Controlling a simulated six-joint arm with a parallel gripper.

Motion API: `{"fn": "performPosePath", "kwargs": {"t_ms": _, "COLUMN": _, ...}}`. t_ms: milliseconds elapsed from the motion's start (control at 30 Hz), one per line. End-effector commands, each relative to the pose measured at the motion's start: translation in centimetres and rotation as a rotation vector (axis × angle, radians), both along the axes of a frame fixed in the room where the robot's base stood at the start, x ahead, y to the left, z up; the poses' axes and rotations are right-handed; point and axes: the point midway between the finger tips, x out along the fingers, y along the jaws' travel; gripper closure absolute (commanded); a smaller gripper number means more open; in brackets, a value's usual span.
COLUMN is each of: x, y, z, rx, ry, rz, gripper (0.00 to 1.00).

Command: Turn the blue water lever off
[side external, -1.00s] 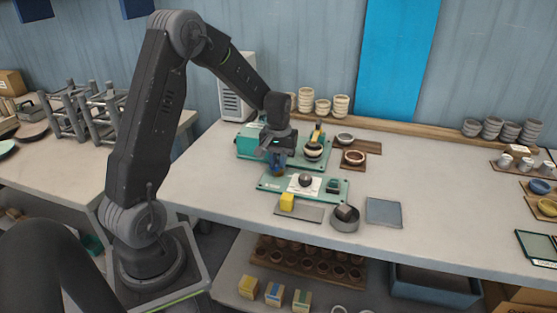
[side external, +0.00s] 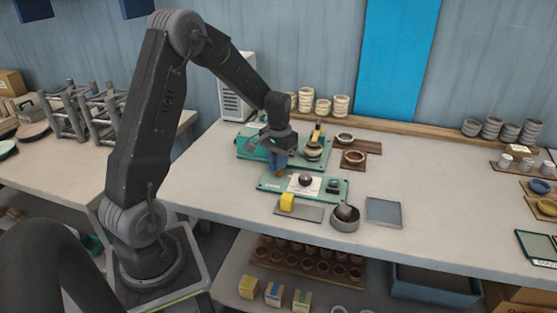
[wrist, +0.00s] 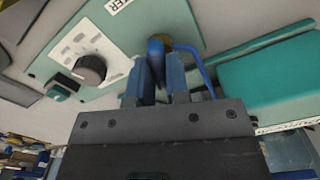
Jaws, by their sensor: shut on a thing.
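The blue water lever (wrist: 156,50) shows in the wrist view as a rounded blue handle between the two blue fingers of my gripper (wrist: 160,72). My gripper is shut on it, and the fingers hide its lower part. In the side view my gripper (side external: 277,162) is low over the back left of the green control panel (side external: 268,184), and the lever is hard to tell from the blue fingers. A thin blue curved tube or rod (wrist: 205,70) runs beside the lever in the wrist view.
A dark round knob (wrist: 90,68) sits on the panel's white dial plate, also visible in the side view (side external: 305,180). A green machine (wrist: 270,75) stands close beside my gripper.

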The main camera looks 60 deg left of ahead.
Motion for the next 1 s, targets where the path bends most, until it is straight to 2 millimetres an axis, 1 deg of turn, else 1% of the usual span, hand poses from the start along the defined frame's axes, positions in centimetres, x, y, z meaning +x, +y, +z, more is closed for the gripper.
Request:
{"fn": "performPosePath", "kwargs": {"t_ms": 700, "x": 0.02, "y": 0.01, "z": 0.09, "rx": 0.000, "ry": 0.000, "rz": -0.681, "gripper": 1.00}}
{"fn": "performPosePath", "kwargs": {"t_ms": 1000, "x": 0.03, "y": 0.01, "z": 0.10, "rx": 0.000, "ry": -0.001, "rz": -0.947, "gripper": 1.00}}
